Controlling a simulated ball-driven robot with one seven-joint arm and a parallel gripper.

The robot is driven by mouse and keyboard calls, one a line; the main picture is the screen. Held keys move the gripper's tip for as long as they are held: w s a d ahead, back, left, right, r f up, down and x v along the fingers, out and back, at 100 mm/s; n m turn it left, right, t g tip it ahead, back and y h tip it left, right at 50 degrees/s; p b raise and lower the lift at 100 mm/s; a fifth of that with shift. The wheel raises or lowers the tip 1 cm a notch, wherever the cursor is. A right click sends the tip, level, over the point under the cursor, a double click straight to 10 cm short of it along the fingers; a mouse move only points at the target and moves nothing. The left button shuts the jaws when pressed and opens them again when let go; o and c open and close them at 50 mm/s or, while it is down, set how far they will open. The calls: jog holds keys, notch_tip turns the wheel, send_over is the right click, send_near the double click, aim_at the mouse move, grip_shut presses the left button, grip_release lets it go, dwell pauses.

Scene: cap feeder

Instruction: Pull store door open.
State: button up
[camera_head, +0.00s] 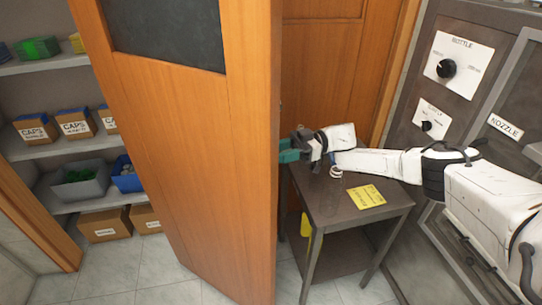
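The store door (205,160), orange wood with a dark panel in its upper part, stands open with its free edge towards me. Shelves show to the left of it. My white arm reaches in from the right, and my gripper (290,152), with teal finger parts, is at the right side of the door's near edge. The fingertips are partly hidden by the door edge, so I cannot tell whether they touch or grip anything. No door handle shows.
A dark side table (325,205) with a yellow label stands under my gripper. Store shelves (75,145) hold CAPS boxes and bins. A grey control panel (455,90) with knobs is at the right. Another wooden door (330,60) is behind. Tiled floor is clear at the lower left.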

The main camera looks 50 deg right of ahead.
jog(key=shift+b+v, duration=0.6)
jog(key=shift+v, duration=1.9)
